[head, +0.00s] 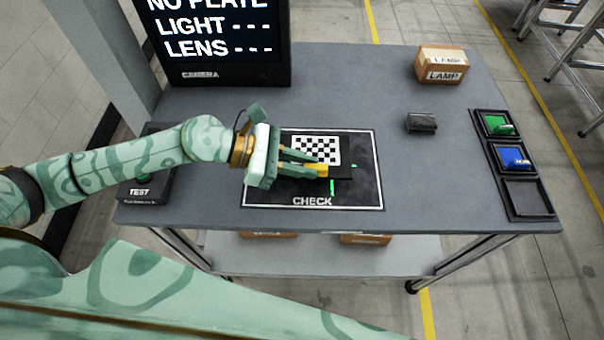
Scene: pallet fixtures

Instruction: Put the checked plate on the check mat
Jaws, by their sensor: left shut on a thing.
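The checked plate (316,148) shows a black-and-white checker pattern on a white field, with a dark part and a yellow piece (322,170) along its near side. It is over the check mat (262,197), a black mat with a white outline and the word CHECK; I cannot tell whether it touches the mat. My left gripper (312,164) comes in from the left and is shut at the plate's near side, by the yellow piece. Its fingers hide part of the plate. Green marks show on the mat beside the plate. My right gripper is not in view.
A screen (225,40) at the back left reads NO PLATE, LIGHT and LENS. A TEST box (143,190) sits at the left edge. A lamp box (441,65), a small dark block (421,123) and a rack (526,195) with green and blue pieces stand right. The back middle is clear.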

